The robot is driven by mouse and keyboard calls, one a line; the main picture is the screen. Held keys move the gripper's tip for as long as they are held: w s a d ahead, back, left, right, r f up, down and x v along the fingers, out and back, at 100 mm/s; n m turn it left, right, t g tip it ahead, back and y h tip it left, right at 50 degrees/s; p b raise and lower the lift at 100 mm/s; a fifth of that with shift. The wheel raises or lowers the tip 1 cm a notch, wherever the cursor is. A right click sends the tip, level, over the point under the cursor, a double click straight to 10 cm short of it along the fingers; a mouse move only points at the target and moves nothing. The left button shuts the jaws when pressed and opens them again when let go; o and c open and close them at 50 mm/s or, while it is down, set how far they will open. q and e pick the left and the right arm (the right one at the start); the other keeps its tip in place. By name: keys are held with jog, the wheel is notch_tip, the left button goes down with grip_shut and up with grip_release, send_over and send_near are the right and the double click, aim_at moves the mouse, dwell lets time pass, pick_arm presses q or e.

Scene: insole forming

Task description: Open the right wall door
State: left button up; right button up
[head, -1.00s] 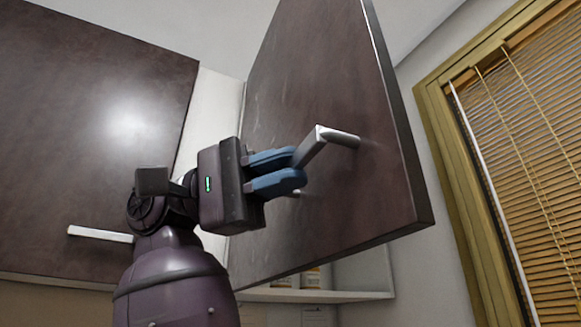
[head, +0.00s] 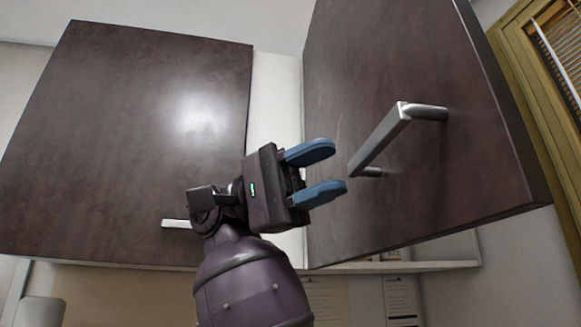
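The right wall door (head: 420,150) is a dark brown panel that stands swung open, its outer face toward my arm. Its silver bar handle (head: 385,137) sticks out from that face. My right gripper (head: 328,168) is open, with its two blue fingers apart and nothing between them. The fingertips are just left of the handle and appear clear of it. My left gripper does not show.
A second dark wall door (head: 130,140) on the left is closed, its handle (head: 176,224) partly behind my arm. A shelf edge (head: 430,266) shows below the open door. A window frame (head: 540,80) is at the right.

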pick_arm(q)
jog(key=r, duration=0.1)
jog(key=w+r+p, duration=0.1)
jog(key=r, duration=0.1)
pick_arm(e)
jog(key=v, duration=0.5)
jog(key=shift+w+a, duration=0.2)
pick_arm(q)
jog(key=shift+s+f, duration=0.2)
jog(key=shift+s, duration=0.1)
